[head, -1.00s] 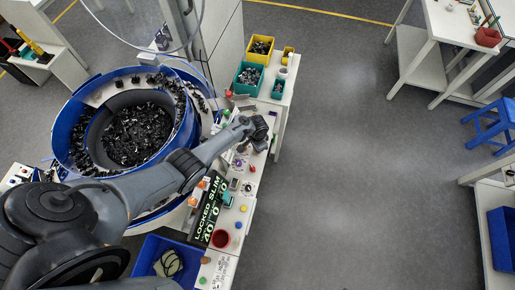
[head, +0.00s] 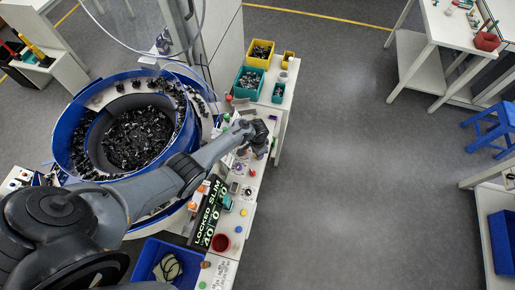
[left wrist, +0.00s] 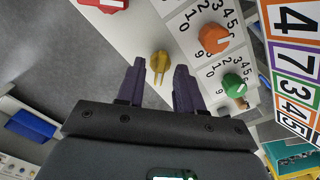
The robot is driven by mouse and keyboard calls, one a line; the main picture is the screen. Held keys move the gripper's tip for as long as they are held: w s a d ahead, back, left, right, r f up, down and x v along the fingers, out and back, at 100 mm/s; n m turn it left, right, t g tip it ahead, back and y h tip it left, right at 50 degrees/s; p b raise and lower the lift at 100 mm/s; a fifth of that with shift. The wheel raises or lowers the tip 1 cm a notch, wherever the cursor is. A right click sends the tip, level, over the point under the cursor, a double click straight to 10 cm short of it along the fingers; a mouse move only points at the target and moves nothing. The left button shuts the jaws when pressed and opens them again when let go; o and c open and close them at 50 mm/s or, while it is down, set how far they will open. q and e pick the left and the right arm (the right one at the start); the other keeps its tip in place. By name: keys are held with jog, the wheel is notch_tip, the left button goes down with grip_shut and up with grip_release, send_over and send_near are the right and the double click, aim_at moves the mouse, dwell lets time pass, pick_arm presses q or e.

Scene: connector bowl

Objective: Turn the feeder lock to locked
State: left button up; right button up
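My left gripper (head: 262,146) is over the narrow white panel table beside the feeder bowl. In the left wrist view its two dark fingers (left wrist: 160,68) are apart with nothing between them. A small yellow knob (left wrist: 158,62) lies just beyond the fingertips, close to the gap between them. I cannot tell for sure whether it is the feeder lock or which way it is turned. The display (head: 206,212) on the panel shows LOCKED, SLIM and numbers below. The feeder bowl (head: 72,135) is blue-rimmed and full of black parts. My right gripper is not in view.
An orange dial (left wrist: 214,38) and a green dial (left wrist: 232,84) with number scales sit right of the yellow knob. A yellow bin (head: 258,50) and a teal bin (head: 248,80) stand at the table's far end.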

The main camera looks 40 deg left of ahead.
pick_arm(q)
notch_tip(320, 180, up, 10)
jog(key=p, duration=0.3)
jog(key=shift+r, duration=0.25)
dwell(0.3)
